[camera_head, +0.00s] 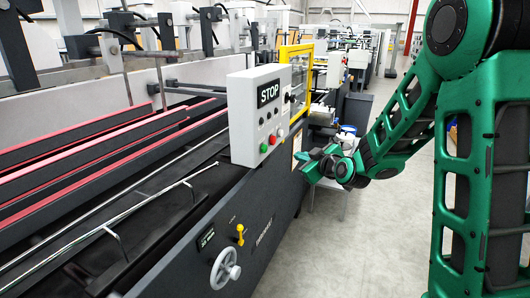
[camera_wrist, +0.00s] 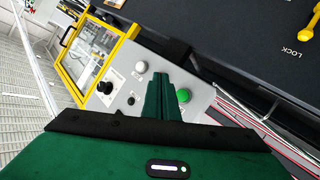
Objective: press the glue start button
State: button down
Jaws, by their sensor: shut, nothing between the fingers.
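The grey control box (camera_head: 262,115) with a STOP sign stands on the side of the machine; its face also fills the middle of the wrist view (camera_wrist: 200,82). A white round button (camera_wrist: 141,66) has a small upside-down label that I cannot read surely. A green button (camera_wrist: 183,95) sits right of my fingers, and a black knob (camera_wrist: 105,87) lies to the left. In the head view a red button (camera_head: 272,139) shows on the box. My gripper (camera_wrist: 161,75) is shut and empty, pointing at the panel between the white and green buttons. Its fingers hide part of the panel. I cannot tell whether they touch it.
A yellow-framed guard window (camera_wrist: 92,55) adjoins the panel. A yellow lever (camera_head: 240,235) and a white handwheel (camera_head: 225,268) stick out from the machine's dark side. The aisle floor (camera_head: 375,245) beside the machine is clear. Red-edged rails (camera_head: 90,135) run along the machine.

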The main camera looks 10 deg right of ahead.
aim_at(264, 149)
jog(key=shift+a, duration=0.1)
jog(key=w+a, duration=0.5)
jog(key=a, duration=0.2)
dwell(0.4)
jog(key=shift+w, duration=0.1)
dwell(1.6)
jog(key=shift+a, duration=0.1)
jog(key=shift+w+a+r, duration=0.1)
jog(key=shift+w+a, duration=0.05)
jog(key=shift+a, duration=0.05)
jog(key=shift+w+a, duration=0.3)
jog(key=shift+a, duration=0.1)
dwell(1.3)
jog(key=shift+s+d, duration=0.55)
jog(key=shift+d, duration=0.2)
